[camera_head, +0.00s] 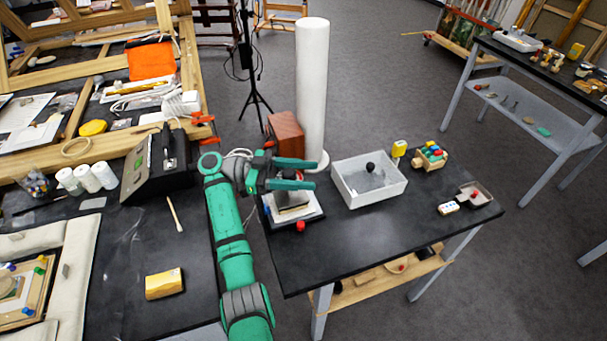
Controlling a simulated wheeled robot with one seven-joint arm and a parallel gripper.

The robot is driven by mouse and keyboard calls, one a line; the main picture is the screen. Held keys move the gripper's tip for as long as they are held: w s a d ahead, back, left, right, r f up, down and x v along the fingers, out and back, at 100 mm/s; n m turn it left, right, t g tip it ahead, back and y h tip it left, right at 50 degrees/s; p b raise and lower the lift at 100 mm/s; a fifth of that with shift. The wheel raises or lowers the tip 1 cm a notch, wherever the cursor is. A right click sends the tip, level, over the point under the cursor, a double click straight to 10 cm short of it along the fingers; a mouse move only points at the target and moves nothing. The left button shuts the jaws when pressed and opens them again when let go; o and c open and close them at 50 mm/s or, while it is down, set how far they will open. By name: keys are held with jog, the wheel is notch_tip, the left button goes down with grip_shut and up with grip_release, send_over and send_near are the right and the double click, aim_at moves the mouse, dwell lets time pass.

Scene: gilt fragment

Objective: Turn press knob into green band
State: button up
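The press (309,216) stands near the left end of the black table, with a white base plate and a grey block on it. My gripper (305,174) is directly over it in this view, with its two green fingers spread apart. A dark part shows between and below the fingers; I cannot tell whether it touches them. A small red part (300,226) sits at the front edge of the press. The upper part of the press is largely hidden by my gripper, and I cannot make out a green band or a pointer.
A white tray (397,190) with a black-knobbed object stands right of the press. A brown box (286,133) and a tall white cylinder (312,85) stand behind it. A dark device (157,163) is on the left bench. The table's front middle is clear.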

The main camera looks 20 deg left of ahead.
jog(key=a, duration=0.6)
jog(key=s+a, duration=0.1)
jog(key=a, duration=0.2)
jog(key=shift+s+a, duration=0.1)
jog(key=shift+a, duration=0.05)
jog(key=shift+s+a, duration=0.25)
jog(key=shift+a, duration=0.45)
